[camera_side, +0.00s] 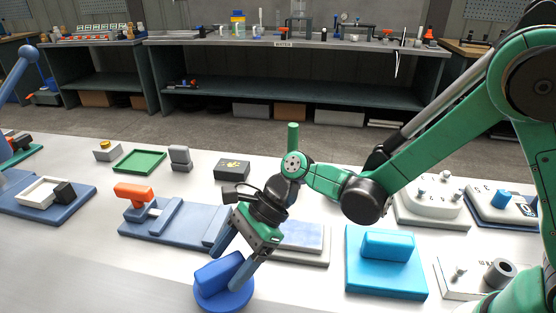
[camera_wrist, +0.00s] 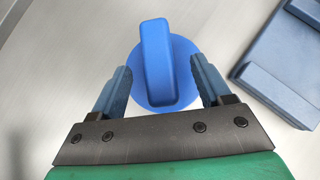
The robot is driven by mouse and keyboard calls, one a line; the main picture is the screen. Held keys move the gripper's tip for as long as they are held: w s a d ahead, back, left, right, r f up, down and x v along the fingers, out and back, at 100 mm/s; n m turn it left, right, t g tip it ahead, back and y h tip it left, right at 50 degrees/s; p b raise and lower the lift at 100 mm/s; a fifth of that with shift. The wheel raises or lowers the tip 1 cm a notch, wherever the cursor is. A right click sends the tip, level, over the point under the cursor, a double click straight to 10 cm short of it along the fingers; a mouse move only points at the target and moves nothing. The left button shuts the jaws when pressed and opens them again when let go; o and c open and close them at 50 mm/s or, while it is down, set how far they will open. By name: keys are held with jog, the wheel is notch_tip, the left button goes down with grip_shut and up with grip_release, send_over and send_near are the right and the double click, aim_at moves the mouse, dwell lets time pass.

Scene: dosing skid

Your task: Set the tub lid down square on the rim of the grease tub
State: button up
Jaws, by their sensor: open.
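The tub lid appears to be the round blue disc (camera_side: 207,299) with a raised bar handle, low in the side view near the front of the table. In the wrist view the blue lid (camera_wrist: 183,60) lies between my fingers, its handle running nearly up the picture. My gripper (camera_side: 229,270) is open, with one finger on each side of the handle. In the wrist view my gripper (camera_wrist: 163,82) shows gaps between both fingers and the handle. I cannot make out the grease tub; what lies under the lid is hidden.
A blue-grey fixture (camera_side: 180,226) with an orange-handled part (camera_side: 134,192) stands just behind the lid; its edge (camera_wrist: 290,65) shows right in the wrist view. A bright blue block on a plate (camera_side: 386,282) stands to the right. The table left of the lid is bare.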

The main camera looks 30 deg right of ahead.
aim_at(220, 264)
jog(key=shift+x, duration=1.25)
grip_shut()
jog(key=shift+r, duration=0.1)
notch_tip(220, 264, up, 19)
jog(key=w+d+f+m+t, duration=0.2)
jog(key=w+d+m, duration=0.15)
jog(key=d, duration=0.55)
jog(key=w+d+f+m+t, duration=0.2)
jog(key=w+d, duration=0.3)
jog(key=d, duration=0.4)
jog(key=d+f+m+t+h, duration=0.1)
jog(key=d+f, duration=0.1)
jog(key=d, duration=0.5)
jog(key=s+d+f+m+t+h, duration=0.1)
jog(key=d+m, duration=0.1)
jog(key=d, duration=0.5)
jog(key=shift+s+d+f+h, duration=0.25)
jog(key=shift+d+f+h, duration=0.05)
jog(key=shift+d+f, duration=0.05)
jog(key=shift+m, duration=0.25)
